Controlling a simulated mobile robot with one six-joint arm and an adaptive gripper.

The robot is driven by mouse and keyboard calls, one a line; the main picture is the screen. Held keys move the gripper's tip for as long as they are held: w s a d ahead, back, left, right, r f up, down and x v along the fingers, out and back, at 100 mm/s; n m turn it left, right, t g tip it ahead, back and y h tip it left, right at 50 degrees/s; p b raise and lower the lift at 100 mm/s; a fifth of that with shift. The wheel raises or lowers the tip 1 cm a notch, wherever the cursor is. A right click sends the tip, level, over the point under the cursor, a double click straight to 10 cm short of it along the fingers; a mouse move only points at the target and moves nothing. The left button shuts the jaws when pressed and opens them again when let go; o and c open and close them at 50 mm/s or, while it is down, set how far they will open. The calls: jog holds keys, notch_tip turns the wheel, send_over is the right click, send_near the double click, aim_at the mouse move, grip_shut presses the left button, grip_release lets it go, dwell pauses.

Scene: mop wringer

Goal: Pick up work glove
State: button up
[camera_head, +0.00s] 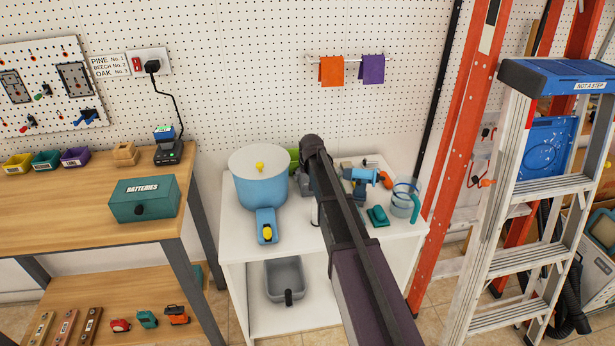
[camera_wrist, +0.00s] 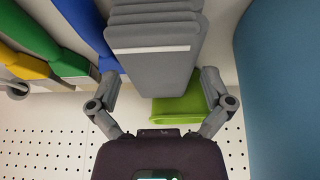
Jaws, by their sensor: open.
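A grey object (camera_wrist: 152,45) with several layered, finger-like ridges and a pale stripe shows in the wrist view, and it looks like the work glove. My gripper (camera_wrist: 160,84) is open, with one finger on each side of the grey object's near end. I cannot tell whether either finger touches it.
A light-green piece (camera_wrist: 180,107) lies beyond the grey object. A large blue tub (camera_head: 262,190) stands left of my arm on the white cabinet (camera_head: 290,240). A blue tool (camera_head: 366,176), a teal item (camera_head: 377,215) and a clear jug (camera_head: 404,198) are right of it.

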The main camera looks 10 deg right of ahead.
jog(key=p+v, duration=0.9)
jog(key=v, duration=0.1)
jog(key=shift+r, duration=0.4)
jog(key=shift+s, duration=0.15)
jog(key=shift+s, duration=0.1)
dwell(0.4)
jog(key=s+f+g, duration=0.1)
jog(key=s+g, duration=0.3)
jog(key=s, duration=2.5)
jog(key=shift+f+g, duration=0.2)
jog(key=shift+g, duration=0.1)
jog(key=shift+s, duration=0.1)
notch_tip(320, 180, up, 3)
jog(key=p, duration=0.4)
jog(key=shift+d+r, duration=0.1)
jog(key=shift+r, duration=0.15)
